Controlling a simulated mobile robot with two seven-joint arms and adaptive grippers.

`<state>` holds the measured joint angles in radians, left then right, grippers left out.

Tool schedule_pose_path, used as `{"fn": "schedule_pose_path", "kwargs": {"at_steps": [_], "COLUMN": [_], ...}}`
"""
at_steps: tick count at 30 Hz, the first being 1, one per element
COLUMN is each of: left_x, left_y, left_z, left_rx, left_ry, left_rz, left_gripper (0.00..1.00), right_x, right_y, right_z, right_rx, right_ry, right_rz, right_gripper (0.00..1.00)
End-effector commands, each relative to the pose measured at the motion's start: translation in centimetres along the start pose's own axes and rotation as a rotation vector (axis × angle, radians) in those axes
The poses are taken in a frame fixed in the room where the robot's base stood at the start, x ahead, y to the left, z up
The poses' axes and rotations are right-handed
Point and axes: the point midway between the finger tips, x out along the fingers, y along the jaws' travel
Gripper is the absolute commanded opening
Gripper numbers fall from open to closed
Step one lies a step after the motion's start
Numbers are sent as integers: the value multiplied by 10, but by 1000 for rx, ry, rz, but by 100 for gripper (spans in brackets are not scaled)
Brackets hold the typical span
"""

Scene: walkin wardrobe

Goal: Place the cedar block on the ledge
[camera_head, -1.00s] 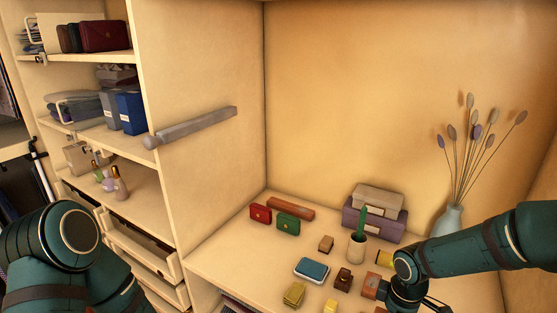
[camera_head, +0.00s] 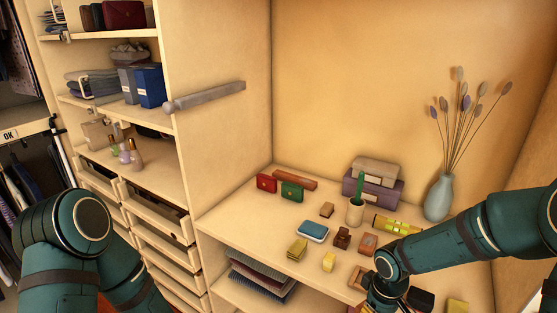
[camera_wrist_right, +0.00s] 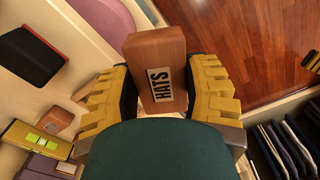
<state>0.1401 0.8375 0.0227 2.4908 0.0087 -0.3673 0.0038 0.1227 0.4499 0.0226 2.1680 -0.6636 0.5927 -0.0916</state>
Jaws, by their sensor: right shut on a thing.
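A reddish-brown wooden block with a "HATS" label, which looks like the cedar block (camera_wrist_right: 154,50), is between the yellow-padded fingers of my right gripper (camera_wrist_right: 159,90) in the right wrist view. The fingers are shut on its two sides. In the head view the right gripper (camera_head: 385,300) is low, near the counter's front edge, and its fingers are mostly hidden by the arm. A narrow grey bar (camera_head: 205,95) juts from the side panel; I cannot tell whether it is the ledge. My left arm shows at left, its gripper out of view.
The counter (camera_head: 235,215) holds several small boxes, a potted cactus (camera_head: 355,212), stacked boxes (camera_head: 372,190) and a vase (camera_head: 438,197). Open shelves and drawers (camera_head: 155,208) stand at left. Wooden floor (camera_wrist_right: 245,40) shows beyond the counter edge in the wrist view.

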Motion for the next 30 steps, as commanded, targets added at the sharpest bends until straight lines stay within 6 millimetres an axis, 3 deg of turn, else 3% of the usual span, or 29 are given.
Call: {"fn": "schedule_pose_path", "kwargs": {"at_steps": [3,12,30], "left_x": [17,37,39], "left_y": [-6,-13,-13], "left_z": [4,8,9], "left_rx": [1,3,4], "left_ry": [-5,-11,-11], "left_rz": [-2,-5,-5], "left_gripper": [82,82,82], "right_x": [23,52,55], "right_y": [-16,-40,-45], "right_z": [-8,-21,-22], "right_rx": [161,485,559], "right_ry": [-2,-1,0], "right_rz": [0,5,7], "right_gripper": [15,15,15]}}
